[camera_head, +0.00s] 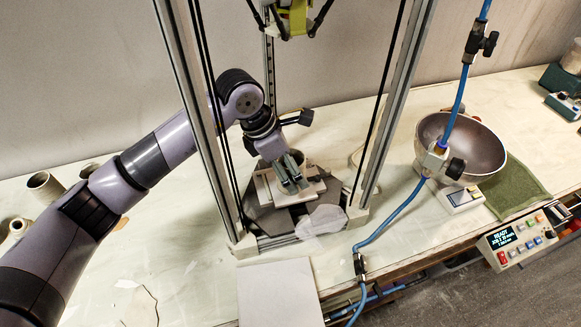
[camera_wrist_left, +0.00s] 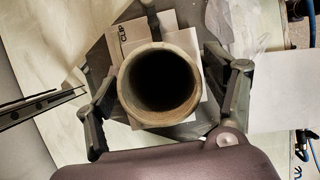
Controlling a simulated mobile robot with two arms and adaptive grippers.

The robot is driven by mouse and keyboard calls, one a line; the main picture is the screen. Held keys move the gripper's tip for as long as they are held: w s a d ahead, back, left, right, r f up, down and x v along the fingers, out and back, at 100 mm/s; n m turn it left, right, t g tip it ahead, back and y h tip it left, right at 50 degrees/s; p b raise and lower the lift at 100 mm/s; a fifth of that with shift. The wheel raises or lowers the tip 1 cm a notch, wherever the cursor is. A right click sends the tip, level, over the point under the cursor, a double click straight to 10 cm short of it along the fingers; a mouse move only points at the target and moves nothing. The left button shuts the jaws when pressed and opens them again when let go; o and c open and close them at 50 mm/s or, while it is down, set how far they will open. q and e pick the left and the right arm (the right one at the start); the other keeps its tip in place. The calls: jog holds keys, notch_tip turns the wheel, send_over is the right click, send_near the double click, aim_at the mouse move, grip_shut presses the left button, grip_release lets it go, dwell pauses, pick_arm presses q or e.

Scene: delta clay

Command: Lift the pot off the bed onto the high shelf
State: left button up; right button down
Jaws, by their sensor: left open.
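The pot is a tan clay cylinder, seen from above with its round rim (camera_wrist_left: 134,113) and dark inside in the left wrist view. It stands on pale boards on the dark bed (camera_head: 268,218) of the printer frame. My left gripper (camera_head: 291,180) is low over the bed in the head view and largely hides the pot there. In the left wrist view its two fingers (camera_wrist_left: 164,95) are spread on either side of the pot, with gaps between them and the wall. My right gripper is not in view. I cannot make out a high shelf.
Metal uprights (camera_head: 388,110) and black rods stand around the bed. A yellow-green effector (camera_head: 298,18) hangs above. A metal bowl (camera_head: 462,145), blue hose (camera_head: 408,205) and control box (camera_head: 517,240) are at right. Small clay cylinders (camera_head: 45,187) stand at left.

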pick_arm(q)
jog(key=shift+d+p+x, duration=0.25)
jog(key=shift+p+x, duration=0.15)
jog(key=shift+x, duration=0.7)
jog(key=shift+d+f, duration=0.1)
jog(key=shift+f, duration=0.3)
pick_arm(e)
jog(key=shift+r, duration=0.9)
pick_arm(q)
jog(key=c, duration=1.3)
jog(key=shift+c, duration=0.2)
